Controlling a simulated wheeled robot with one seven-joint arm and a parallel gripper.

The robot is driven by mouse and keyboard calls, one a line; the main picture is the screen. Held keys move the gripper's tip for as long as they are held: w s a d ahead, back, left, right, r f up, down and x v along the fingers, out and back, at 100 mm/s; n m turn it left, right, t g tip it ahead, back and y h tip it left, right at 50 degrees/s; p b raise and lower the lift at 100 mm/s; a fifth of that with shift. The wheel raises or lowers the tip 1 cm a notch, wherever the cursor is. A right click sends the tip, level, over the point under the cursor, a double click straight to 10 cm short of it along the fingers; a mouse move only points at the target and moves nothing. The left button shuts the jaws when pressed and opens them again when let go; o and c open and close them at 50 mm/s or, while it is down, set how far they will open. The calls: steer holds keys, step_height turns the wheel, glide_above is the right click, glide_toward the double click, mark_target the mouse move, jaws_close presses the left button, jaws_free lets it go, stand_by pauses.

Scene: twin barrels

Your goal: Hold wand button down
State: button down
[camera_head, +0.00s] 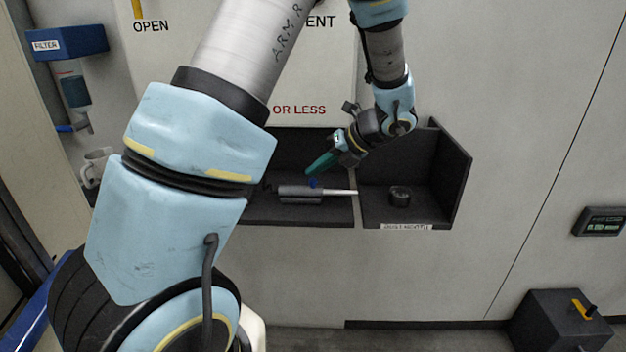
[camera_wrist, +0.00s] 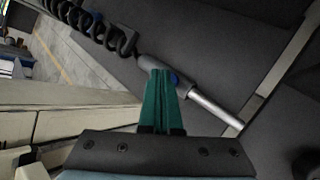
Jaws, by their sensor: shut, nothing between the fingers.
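The wand (camera_head: 300,194) lies on its side on the dark shelf, with a grey body and a thin silver tube pointing right. Its small blue button (camera_head: 313,183) sits on top of the body. In the wrist view the wand body (camera_wrist: 187,90) and silver tube (camera_wrist: 217,113) slant down to the right. The button also shows there (camera_wrist: 174,79), partly hidden by the fingers. My gripper (camera_head: 309,171) has green fingers, shut and empty, pointing down just above the button; the fingertips also show in the wrist view (camera_wrist: 161,72). I cannot tell whether they touch the button.
The dark shelf (camera_head: 300,222) has a divider right of the wand body. A dark round piece (camera_head: 400,196) stands in the right compartment, bounded by a side wall (camera_head: 455,180). A black coiled cord (camera_wrist: 95,28) runs from the wand's rear. A mug (camera_head: 97,167) stands at left.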

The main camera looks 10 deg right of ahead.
steer(key=shift+f, duration=0.65)
stand_by(0.6)
steer(key=shift+r, duration=0.15)
stand_by(2.2)
steer(key=shift+r+p, duration=0.75)
steer(key=shift+p, duration=0.2)
steer(key=shift+r, duration=0.1)
step_height(320, 180, up, 5)
steer(key=p, duration=0.5)
